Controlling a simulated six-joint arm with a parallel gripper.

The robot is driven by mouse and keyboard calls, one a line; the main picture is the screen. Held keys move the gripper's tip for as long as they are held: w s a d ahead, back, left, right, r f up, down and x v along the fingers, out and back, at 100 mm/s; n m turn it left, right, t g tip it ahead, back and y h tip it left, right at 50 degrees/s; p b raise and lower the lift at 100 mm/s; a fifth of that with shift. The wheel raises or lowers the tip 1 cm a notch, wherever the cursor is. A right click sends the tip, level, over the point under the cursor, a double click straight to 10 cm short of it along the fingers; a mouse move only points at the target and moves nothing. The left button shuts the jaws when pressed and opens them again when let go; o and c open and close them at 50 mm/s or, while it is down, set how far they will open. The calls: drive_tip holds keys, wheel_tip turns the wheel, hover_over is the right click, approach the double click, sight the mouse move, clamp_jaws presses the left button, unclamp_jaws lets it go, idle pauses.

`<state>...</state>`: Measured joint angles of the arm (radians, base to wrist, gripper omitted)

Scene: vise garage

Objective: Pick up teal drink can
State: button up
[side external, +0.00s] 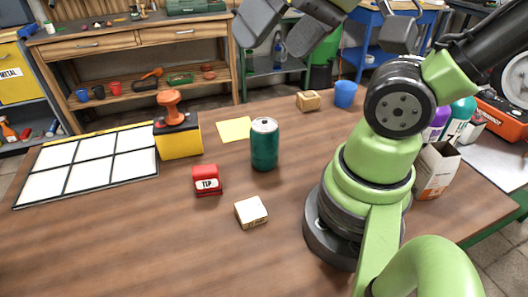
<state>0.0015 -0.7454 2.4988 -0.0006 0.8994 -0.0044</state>
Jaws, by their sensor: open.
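The teal drink can (264,146) stands upright near the middle of the wooden table, with a silver top. My gripper (285,32) is at the top edge of the side view, only partly in frame. It is open and appears empty, well above and apart from the can. Nothing hides the can in this view.
A red box (206,181) and a small cream box (251,212) lie in front of the can. A yellow sheet (234,130), yellow-black block (180,138) and white-panelled tray (16,203) are left. A wooden block (308,101) and blue cup (345,94) stand behind.

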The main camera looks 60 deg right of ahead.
drive_tip(key=n+g+h, duration=0.2)
drive_tip(key=n+g, duration=0.5)
hover_over(264, 124)
drive_tip(key=f, duration=1.4)
drive_tip(key=shift+w, duration=0.2)
wheel_tip(264, 124, down, 4)
drive_tip(key=shift+d+f, duration=0.1)
drive_tip(key=shift+f, duration=0.05)
drive_tip(key=shift+s+f, duration=0.15)
drive_tip(key=shift+f, duration=2.85)
drive_tip(key=shift+c, duration=0.2)
drive_tip(key=c, duration=1.2)
drive_tip(key=shift+o, duration=0.2)
